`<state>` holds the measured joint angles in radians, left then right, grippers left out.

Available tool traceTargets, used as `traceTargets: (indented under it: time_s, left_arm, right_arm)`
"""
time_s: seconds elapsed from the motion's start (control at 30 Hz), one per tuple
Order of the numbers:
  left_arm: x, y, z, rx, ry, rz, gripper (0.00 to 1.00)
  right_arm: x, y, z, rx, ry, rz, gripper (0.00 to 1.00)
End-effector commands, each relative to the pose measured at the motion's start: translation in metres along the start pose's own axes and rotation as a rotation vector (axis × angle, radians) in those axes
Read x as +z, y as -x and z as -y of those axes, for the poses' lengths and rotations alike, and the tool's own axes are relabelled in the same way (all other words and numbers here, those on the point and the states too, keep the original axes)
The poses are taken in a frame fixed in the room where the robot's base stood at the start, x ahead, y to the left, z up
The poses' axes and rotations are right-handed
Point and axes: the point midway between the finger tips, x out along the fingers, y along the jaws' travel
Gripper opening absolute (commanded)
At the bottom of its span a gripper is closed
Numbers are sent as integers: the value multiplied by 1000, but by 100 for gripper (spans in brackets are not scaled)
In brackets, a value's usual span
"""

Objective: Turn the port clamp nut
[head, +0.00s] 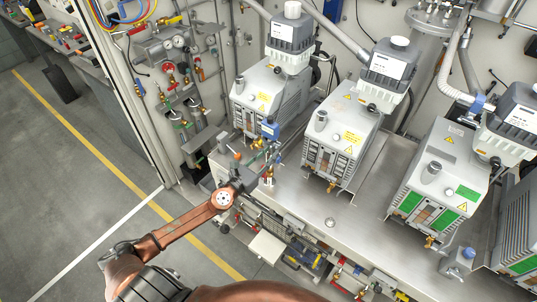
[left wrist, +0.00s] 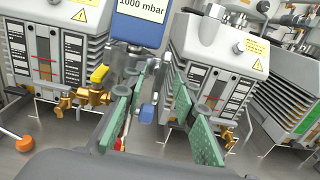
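My left gripper (head: 262,160) reaches in over the front left of the metal bench, by the leftmost pump. In the left wrist view its green-padded fingers (left wrist: 160,92) stand apart, with gaps on both sides. A small blue knob (left wrist: 147,113), which looks like the clamp nut, shows between the fingers, nearer the left one; I cannot tell whether it touches. A blue gauge reading 1000 mbar (left wrist: 140,22) stands just beyond; it also shows in the head view (head: 269,131). A brass valve with a yellow handle (left wrist: 95,93) is left of the fingers. My right gripper is not in view.
Pumps stand on the bench (head: 330,208): a left one (head: 262,92), a middle one (head: 338,132) and a right one (head: 440,172). A wall panel with valves (head: 180,60) is at the left. The grey floor (head: 60,170) is open.

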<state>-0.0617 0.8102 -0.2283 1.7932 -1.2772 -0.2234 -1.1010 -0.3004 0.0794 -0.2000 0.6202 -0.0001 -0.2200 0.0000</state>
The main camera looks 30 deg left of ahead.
Motion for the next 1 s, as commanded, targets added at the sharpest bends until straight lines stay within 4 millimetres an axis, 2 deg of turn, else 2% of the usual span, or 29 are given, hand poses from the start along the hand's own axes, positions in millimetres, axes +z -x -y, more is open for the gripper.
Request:
traceTargets:
  time_s: [0.47,0.87,1.0]
  left_arm:
    - [-1,18,0,0,0,-1,26]
    - [0,20,0,0,1,0,26]
    - [-2,31,0,1,1,-2,26]
  right_arm:
    - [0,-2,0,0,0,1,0]
    - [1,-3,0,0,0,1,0]
    - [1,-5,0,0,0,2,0]
